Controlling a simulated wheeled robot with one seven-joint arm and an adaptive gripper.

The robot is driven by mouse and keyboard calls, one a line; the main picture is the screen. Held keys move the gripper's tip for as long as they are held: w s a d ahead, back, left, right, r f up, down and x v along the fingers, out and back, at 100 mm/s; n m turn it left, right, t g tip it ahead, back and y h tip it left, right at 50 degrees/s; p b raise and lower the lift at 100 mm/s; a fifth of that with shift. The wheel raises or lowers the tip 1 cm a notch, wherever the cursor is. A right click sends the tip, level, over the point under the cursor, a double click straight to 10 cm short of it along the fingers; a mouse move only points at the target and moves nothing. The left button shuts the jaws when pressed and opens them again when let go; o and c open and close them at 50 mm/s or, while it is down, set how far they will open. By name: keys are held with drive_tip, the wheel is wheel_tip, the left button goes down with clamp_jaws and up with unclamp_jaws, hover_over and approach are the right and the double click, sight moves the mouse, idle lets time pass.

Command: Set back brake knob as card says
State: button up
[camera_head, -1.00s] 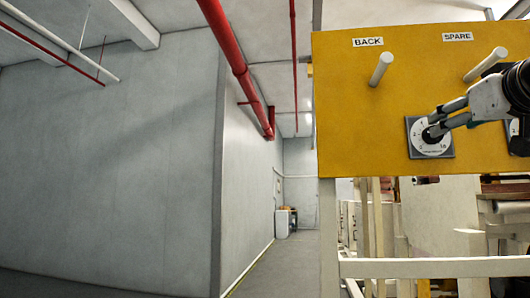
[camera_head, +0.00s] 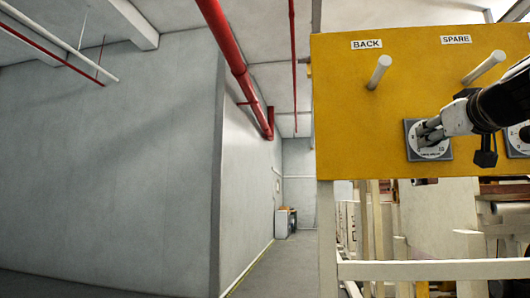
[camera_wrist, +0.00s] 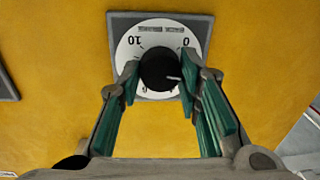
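The back brake knob (camera_wrist: 158,70) is black with a white pointer line, on a white numbered dial (camera_wrist: 125,52) with a grey square plate. In the wrist view the dial appears upside down, with 10 at upper left and 0 at upper right. The pointer aims right and slightly down, near the right finger; the number there is hidden. My gripper (camera_wrist: 160,80) has its green-padded fingers on either side of the knob, seemingly touching it.
The yellow panel (camera_head: 350,120) carries a white peg (camera_head: 379,72) under BACK and another peg (camera_head: 484,67) under the SPARE label (camera_head: 456,39). A second dial (camera_head: 519,140) is partly visible at right. Pale frame rails (camera_head: 430,268) stand below. Open floor lies left of the panel.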

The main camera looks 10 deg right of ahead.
drive_tip(key=shift+m, duration=0.3)
drive_tip(key=shift+c, duration=0.3)
drive_tip(key=shift+f+m+t+h+b, duration=0.15)
drive_tip(key=shift+m+h+b, duration=0.15)
drive_tip(key=shift+m, duration=3.7)
drive_tip(key=shift+m+t+h+b, duration=0.2)
drive_tip(key=shift+m+b, duration=0.15)
drive_tip(key=shift+m, duration=3.65)
drive_tip(key=o, duration=1.1)
drive_tip(key=shift+o, duration=0.2)
drive_tip(key=shift+s, duration=0.1)
